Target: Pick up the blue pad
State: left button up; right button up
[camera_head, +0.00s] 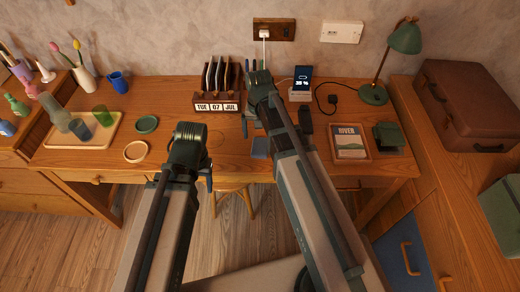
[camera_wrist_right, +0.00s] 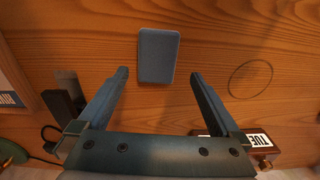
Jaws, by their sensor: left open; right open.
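The blue pad (camera_wrist_right: 158,56) is a small rounded rectangle lying flat on the wooden desk. In the right wrist view it sits at the upper middle, beyond and between the fingertips, with nothing touching it. In the head view the pad (camera_head: 261,148) is partly hidden by my right arm. My right gripper (camera_wrist_right: 158,84) is open and empty above the desk; in the head view it is around the middle of the desk. My left gripper (camera_head: 190,165) is near the desk's front edge, left of the pad; its fingers are largely hidden.
A calendar organiser (camera_head: 217,103) stands behind, and a phone on a stand (camera_head: 301,83) is back right. A stool (camera_head: 232,186) stands below the front edge.

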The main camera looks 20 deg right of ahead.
aim_at(260, 146)
jog(key=f+b, duration=0.4)
jog(key=f, duration=0.1)
jog(key=shift+s+d+b, duration=0.1)
jog(key=shift+s+b, duration=0.2)
jog(key=c, duration=1.3)
